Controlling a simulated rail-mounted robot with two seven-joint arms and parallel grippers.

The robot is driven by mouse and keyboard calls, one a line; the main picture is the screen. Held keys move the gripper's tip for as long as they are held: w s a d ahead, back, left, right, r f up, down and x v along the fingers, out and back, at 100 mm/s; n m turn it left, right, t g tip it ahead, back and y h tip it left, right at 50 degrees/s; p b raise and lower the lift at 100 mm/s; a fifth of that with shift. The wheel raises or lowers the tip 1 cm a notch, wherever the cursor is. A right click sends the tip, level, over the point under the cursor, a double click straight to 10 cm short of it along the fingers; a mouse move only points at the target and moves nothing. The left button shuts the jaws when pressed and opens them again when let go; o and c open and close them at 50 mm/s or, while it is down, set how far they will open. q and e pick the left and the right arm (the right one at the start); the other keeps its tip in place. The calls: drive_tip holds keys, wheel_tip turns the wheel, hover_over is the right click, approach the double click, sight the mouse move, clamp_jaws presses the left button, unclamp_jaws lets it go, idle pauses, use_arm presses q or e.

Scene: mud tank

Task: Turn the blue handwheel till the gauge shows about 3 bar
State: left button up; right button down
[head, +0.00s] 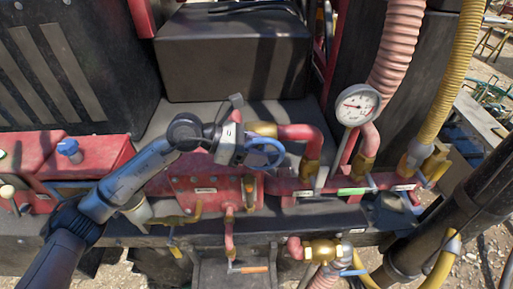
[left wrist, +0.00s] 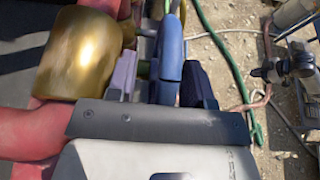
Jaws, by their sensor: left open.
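The blue handwheel (head: 265,153) is at the middle of the red pipework, beside a brass valve body. My left gripper (head: 246,146) is at the wheel's left side. In the left wrist view its two dark fingers (left wrist: 160,82) stand apart with the blue rim of the handwheel (left wrist: 170,60) between them. I cannot tell if they touch the rim. The round white gauge (head: 357,105) stands to the right of the wheel. Its needle points roughly left, but the numbers are too small to read. My right gripper is not in view.
A brass valve body (left wrist: 85,55) is close to the left of my fingers in the left wrist view. A pink ribbed hose (head: 396,45) and a yellow hose (head: 455,70) rise behind and to the right of the gauge. A lower brass valve (head: 325,250) is at the front.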

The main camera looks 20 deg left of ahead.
use_arm(q)
clamp_jaws()
drive_tip(key=shift+d+r+y+p, duration=0.1)
drive_tip(key=shift+r+y+p, duration=0.2)
drive_tip(key=shift+y, duration=0.2)
drive_tip(key=shift+f+g+y, duration=0.15)
drive_tip(key=shift+g+y, duration=0.25)
unclamp_jaws()
